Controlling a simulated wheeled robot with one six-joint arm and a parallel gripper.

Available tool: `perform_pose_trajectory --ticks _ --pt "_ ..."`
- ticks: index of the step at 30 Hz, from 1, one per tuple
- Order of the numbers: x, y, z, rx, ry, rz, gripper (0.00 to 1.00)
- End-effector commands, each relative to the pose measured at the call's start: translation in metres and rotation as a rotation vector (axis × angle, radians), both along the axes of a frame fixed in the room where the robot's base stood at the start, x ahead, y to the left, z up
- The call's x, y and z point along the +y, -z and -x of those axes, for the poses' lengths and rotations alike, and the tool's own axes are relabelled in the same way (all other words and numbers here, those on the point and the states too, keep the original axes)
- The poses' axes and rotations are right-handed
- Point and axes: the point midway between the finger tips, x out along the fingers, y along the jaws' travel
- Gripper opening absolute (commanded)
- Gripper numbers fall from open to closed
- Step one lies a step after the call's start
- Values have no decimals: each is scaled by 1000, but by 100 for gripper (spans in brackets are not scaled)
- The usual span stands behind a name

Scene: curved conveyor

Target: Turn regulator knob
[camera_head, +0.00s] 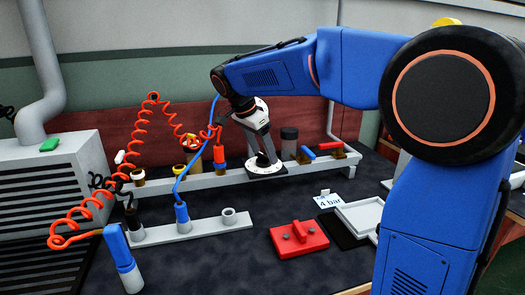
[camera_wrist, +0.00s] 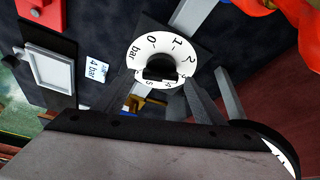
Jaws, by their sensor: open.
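The regulator's white dial (camera_wrist: 137,62), with numbers and "bar" around its edge, sits on a black square plate in the wrist view. The black knob (camera_wrist: 160,67) is at its middle, near the fingertips. In the head view the dial (camera_head: 264,165) is on the grey rail, below my gripper (camera_head: 262,148). My gripper (camera_wrist: 162,88) is open, with one finger on either side of the knob's lower part. I cannot tell whether the fingers touch it. A white card reading "4 bar" (camera_head: 328,200) lies on the table; it also shows in the wrist view (camera_wrist: 97,71).
A grey rail (camera_head: 215,177) carries several fittings, with red (camera_head: 307,152) and blue handles beside the dial. Coiled orange hose (camera_head: 142,125) and blue hose hang to the left. A red block (camera_head: 299,238) and a white tray (camera_head: 362,217) stand in front. Dark table surface is clear front centre.

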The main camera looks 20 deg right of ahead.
Motion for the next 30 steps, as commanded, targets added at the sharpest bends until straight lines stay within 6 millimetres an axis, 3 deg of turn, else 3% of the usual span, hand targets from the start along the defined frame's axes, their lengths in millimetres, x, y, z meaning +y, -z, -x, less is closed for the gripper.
perform_pose_trajectory --ticks 5,10,11,21,30 --pt "0 0 0 0 0 0 64" --pt "0 0 0 0 0 0 26" --pt "0 0 0 0 0 0 23" --pt "0 0 1 1 -39 0 23" --pt "-1 -1 2 -1 -225 0 23"
